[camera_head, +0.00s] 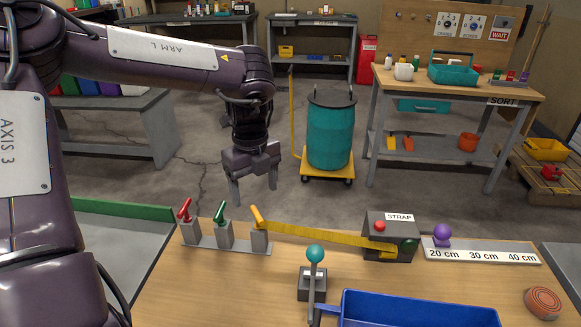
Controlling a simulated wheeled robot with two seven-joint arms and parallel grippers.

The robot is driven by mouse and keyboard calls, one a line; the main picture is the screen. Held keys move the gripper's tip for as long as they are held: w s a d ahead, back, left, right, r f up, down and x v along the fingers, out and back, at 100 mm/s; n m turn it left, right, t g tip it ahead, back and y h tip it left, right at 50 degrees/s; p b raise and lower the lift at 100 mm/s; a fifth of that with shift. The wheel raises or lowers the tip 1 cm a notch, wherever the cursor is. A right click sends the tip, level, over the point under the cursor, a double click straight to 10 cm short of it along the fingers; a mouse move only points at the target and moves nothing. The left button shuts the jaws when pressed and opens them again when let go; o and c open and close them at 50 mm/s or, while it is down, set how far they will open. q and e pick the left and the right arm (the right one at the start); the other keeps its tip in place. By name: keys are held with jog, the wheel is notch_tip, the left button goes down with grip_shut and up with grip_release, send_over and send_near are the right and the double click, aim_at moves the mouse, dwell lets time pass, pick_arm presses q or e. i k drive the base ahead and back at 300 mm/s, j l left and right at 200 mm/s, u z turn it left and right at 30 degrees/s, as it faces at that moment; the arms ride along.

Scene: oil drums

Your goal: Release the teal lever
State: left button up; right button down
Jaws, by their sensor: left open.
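The teal lever (315,254) has a round teal knob on a grey stem and stands roughly upright on a small dark labelled base (311,284) on the near wooden table. My left gripper (254,193) points down with its two fingers spread apart and nothing between them. It is up and to the left of the teal knob, apart from it, and appears over the table's far edge. The lever's lower end meets the corner area of a blue tray (420,310); I cannot tell whether they touch. My right gripper is not in view.
Red (185,209), green (220,212) and yellow (257,217) handles stand left of the lever. A yellow strap (320,235) runs to the STRAP box (388,245). A purple knob (442,233) sits on a scale. A teal drum (329,135) stands behind.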

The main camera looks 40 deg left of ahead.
aim_at(315, 253)
jog(key=k+l, duration=0.5)
jog(key=l, duration=0.15)
jog(key=k+l, duration=0.5)
jog(key=l, duration=0.15)
jog(key=k+l, duration=0.55)
jog(key=l, duration=0.1)
